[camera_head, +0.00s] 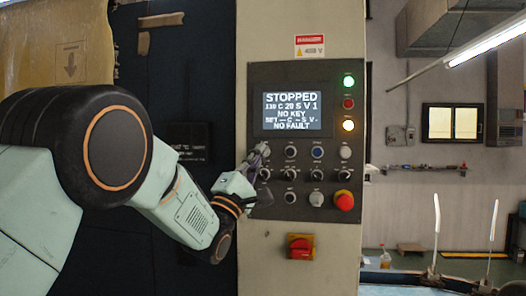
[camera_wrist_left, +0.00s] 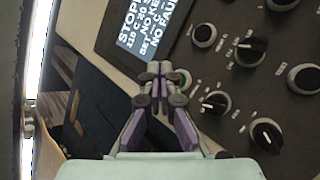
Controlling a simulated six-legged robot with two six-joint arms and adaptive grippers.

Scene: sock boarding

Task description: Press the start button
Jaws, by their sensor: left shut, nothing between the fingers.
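The control panel (camera_head: 256,100) is a dark plate on a pale cabinet, with a screen (camera_head: 292,111) reading "STOPPED", "NO KEY" and "NO FAULT". My left gripper (camera_head: 262,152) is shut and empty at the left end of the upper row of controls. In the left wrist view its closed fingertips (camera_wrist_left: 160,69) lie over the panel's edge, below the screen. A round button with a greenish rim (camera_wrist_left: 184,80) shows just right of the fingertips, partly hidden by them. I cannot tell whether they touch it. The start button's label is not readable. My right gripper is not in view.
Several black knobs (camera_wrist_left: 250,51) sit close right of the fingers. A red mushroom button (camera_head: 344,201) is at the panel's lower right, and a red-and-yellow switch (camera_head: 301,246) is below. Green (camera_head: 348,81), red (camera_head: 348,103) and pale (camera_head: 348,126) lamps stand right of the screen.

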